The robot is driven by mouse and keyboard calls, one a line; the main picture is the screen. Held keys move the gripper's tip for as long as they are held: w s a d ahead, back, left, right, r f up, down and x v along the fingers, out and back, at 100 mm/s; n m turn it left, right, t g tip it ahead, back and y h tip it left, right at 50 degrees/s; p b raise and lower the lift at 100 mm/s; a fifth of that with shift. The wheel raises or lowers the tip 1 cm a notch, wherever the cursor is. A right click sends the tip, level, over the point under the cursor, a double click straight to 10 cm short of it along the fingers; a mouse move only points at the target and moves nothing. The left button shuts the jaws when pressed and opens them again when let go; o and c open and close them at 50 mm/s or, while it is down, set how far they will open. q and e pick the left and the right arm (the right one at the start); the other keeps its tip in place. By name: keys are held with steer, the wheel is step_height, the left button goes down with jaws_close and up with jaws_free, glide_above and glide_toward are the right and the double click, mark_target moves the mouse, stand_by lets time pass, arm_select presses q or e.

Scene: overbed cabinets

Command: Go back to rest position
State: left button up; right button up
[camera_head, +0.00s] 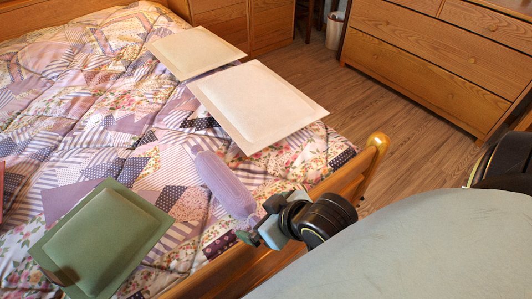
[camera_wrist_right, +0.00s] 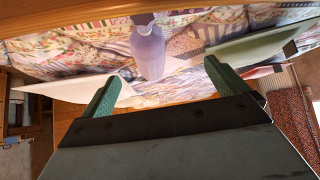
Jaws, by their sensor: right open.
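My right gripper (camera_head: 258,222) is near the bed's front edge in the head view, beside the near end of a purple bottle (camera_head: 222,183). In the right wrist view its two green fingers stand wide apart, and the gripper (camera_wrist_right: 163,88) is open with nothing between the fingers. The purple bottle (camera_wrist_right: 148,52) shows beyond the fingertips there, apart from them. My left gripper is not in view.
Two cream panels (camera_head: 255,105) (camera_head: 197,52) and a green panel (camera_head: 100,240) are over the patchwork bed (camera_head: 90,110). A wooden bedpost (camera_head: 376,144) rises right of my gripper. A drawer chest (camera_head: 430,60) stands back right. Wooden floor (camera_head: 410,150) between is clear.

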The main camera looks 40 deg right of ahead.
steer(key=shift+s+d+r, duration=0.15)
stand_by(0.4)
arm_select(q)
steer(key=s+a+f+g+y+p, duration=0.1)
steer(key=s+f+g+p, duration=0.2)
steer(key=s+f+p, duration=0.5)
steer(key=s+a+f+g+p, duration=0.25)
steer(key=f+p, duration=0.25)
steer(key=p, duration=0.7)
arm_select(e)
steer(key=s+d+f+g+h, duration=0.25)
steer(key=s+f+g, duration=0.35)
steer(key=s+f, duration=0.55)
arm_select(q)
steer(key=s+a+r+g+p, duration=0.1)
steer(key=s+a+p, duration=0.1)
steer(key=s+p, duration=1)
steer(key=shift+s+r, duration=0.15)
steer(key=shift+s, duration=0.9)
arm_select(e)
steer(key=s+d+g, duration=0.1)
steer(key=s+d, duration=0.2)
steer(key=s, duration=1)
steer(key=shift+f+y, duration=0.15)
steer(key=shift+y, duration=0.2)
